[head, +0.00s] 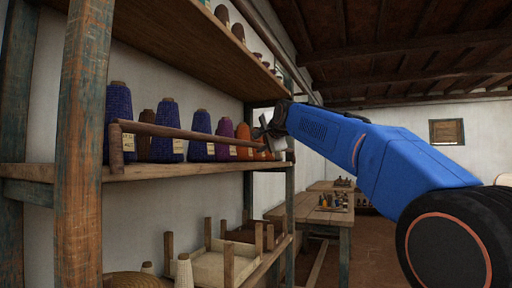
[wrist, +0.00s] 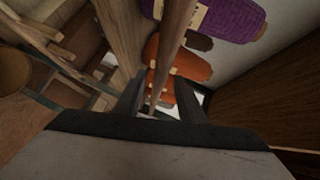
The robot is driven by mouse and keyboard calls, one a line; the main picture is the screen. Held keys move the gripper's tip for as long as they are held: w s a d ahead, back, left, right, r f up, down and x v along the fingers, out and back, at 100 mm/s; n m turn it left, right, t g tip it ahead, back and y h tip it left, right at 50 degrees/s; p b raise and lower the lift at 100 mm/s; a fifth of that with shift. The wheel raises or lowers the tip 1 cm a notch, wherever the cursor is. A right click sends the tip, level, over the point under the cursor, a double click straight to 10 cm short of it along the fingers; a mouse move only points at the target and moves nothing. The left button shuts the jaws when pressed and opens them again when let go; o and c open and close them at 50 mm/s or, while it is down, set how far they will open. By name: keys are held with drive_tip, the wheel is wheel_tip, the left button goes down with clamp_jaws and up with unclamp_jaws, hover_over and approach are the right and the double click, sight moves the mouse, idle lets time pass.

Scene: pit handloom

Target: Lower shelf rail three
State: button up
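The wooden rail (head: 185,132) runs in front of the yarn cones, a little above the middle shelf board (head: 190,171). Its near end meets a short wooden post (head: 116,150) standing on that board. Its far end reaches my gripper (head: 264,132), which partly hides it. In the wrist view the rail (wrist: 176,35) passes lengthwise between the two fingers of my gripper (wrist: 160,92). The fingers are apart, with gaps showing beside the rail. I cannot tell whether either finger touches it.
Blue cones (head: 168,130), a purple cone (head: 224,138) and orange cones (head: 244,142) stand behind the rail. The upper shelf (head: 190,30) overhangs them. Wooden frames (head: 207,262) sit on the lower shelf.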

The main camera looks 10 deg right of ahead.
sight(257, 144)
drive_tip(key=shift+x, duration=1.85)
clamp_jaws()
